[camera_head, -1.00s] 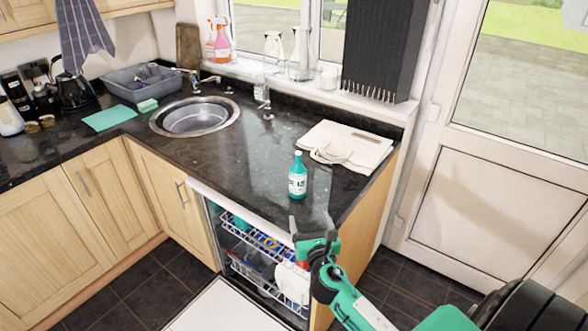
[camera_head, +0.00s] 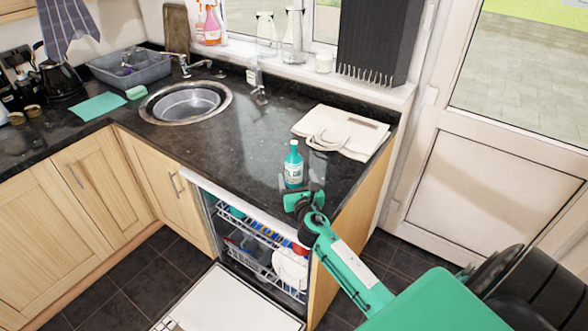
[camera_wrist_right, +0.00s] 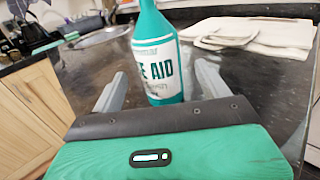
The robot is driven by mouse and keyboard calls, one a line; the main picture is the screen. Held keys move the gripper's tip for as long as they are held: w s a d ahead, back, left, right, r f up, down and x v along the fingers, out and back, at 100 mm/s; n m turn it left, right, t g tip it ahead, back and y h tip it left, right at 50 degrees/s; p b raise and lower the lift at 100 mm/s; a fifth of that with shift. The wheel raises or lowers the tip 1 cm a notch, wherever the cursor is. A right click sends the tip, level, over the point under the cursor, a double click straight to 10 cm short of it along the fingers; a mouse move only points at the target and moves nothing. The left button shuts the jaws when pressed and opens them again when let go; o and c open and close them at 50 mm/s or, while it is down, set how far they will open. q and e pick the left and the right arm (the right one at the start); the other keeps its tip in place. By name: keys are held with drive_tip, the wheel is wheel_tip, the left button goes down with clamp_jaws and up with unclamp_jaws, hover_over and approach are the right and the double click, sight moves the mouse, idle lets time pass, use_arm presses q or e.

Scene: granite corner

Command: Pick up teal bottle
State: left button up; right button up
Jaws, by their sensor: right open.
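The teal bottle (camera_head: 293,166) stands upright on the black granite worktop (camera_head: 245,160), near its front right corner. It has a white label and, in the head view, a teal cap. My right gripper (camera_head: 298,188) is at the bottle, just in front of it. In the right wrist view the bottle (camera_wrist_right: 157,55) stands ahead, between the lines of the two open grey fingers (camera_wrist_right: 160,88), its top cut off by the frame. I cannot tell whether either finger touches it. My left gripper is not in view.
A folded cream cloth bag (camera_head: 340,131) lies behind the bottle to the right. A round sink (camera_head: 186,102) is at the left. Below the worktop an open dishwasher (camera_head: 262,250) holds dishes, its white door (camera_head: 228,300) lowered. The worktop left of the bottle is clear.

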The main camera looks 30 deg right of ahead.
sight(294, 168)
drive_tip(key=x, duration=0.5)
drive_tip(key=shift+a+p, duration=0.1)
drive_tip(key=shift+p, duration=0.25)
drive_tip(key=c, duration=1.1)
drive_tip(key=shift+c, duration=0.8)
drive_tip(key=shift+r, duration=0.15)
